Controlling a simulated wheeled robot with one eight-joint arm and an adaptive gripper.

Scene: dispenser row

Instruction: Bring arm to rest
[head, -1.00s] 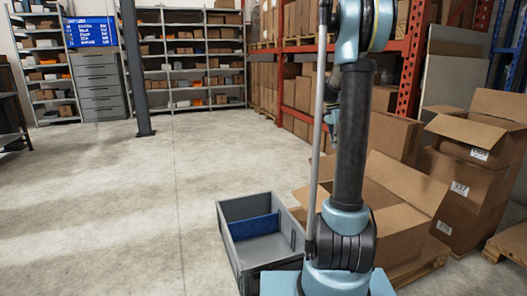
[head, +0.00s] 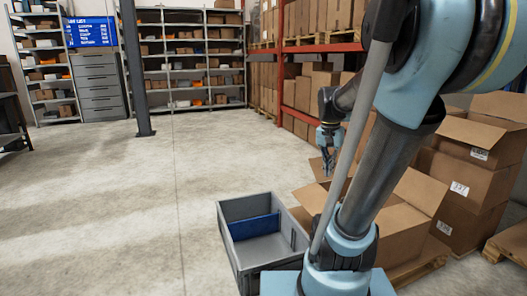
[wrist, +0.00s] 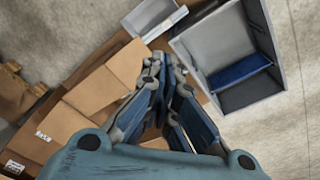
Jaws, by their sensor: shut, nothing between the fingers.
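My arm rises from its blue base at the lower right of the head view and leans to the right. My gripper (head: 328,165) hangs pointing down, above the area of the open cardboard box and to the right of the grey bin. It is shut and empty. In the wrist view my gripper (wrist: 164,82) has its fingers together, with a cardboard box behind them. Part of my forearm is hidden behind the upper arm in the head view.
A grey bin (head: 232,212) with a blue panel inside stands on the floor; the bin also shows in the wrist view (wrist: 196,48). An open cardboard box (head: 405,235) sits beside my arm. Stacked boxes (head: 458,190) stand at right. The floor (head: 110,200) at left is clear.

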